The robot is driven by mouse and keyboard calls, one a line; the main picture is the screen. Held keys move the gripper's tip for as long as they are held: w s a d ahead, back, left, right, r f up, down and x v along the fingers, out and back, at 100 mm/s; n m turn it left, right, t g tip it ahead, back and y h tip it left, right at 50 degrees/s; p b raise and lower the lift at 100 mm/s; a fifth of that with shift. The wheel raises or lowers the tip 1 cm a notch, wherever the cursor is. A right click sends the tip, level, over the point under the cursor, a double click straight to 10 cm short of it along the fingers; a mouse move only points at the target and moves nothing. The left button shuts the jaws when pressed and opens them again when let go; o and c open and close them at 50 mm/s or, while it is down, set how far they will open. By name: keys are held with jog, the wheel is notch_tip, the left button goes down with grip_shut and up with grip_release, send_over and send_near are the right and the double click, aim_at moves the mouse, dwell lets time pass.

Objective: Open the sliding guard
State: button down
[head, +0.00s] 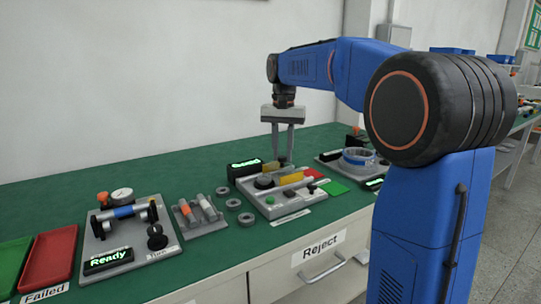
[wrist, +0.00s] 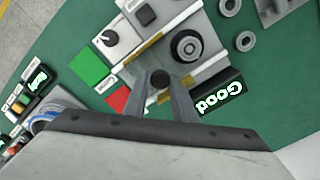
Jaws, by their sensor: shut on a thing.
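The grey fixture (head: 300,208) in the middle of the bench carries a guard with yellow edging (head: 291,178); the yellow edging (wrist: 147,48) also shows in the wrist view. I cannot clearly make out how far along its rails the guard sits. My gripper (head: 283,158) points straight down over the back of this fixture. In the wrist view, my gripper (wrist: 161,78) has its two fingers on either side of a dark round knob (wrist: 160,79) and is shut on it. The knob's base is partly hidden.
A black display (wrist: 219,100) reading "Good" stands beside the fixture. A round black part (wrist: 187,46) sits on the fixture. Loose grey rings (head: 246,219) lie to its left. Green (wrist: 88,62) and red (wrist: 117,98) pads lie close by. Another fixture (head: 357,157) stands to the right.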

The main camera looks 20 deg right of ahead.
aim_at(287, 165)
jog(key=shift+w+d, duration=0.15)
jog(key=shift+d, duration=0.75)
jog(key=c, duration=1.5)
grip_release()
jog(key=shift+o, duration=0.2)
notch_tip(287, 165, up, 17)
jog(key=shift+r, duration=0.2)
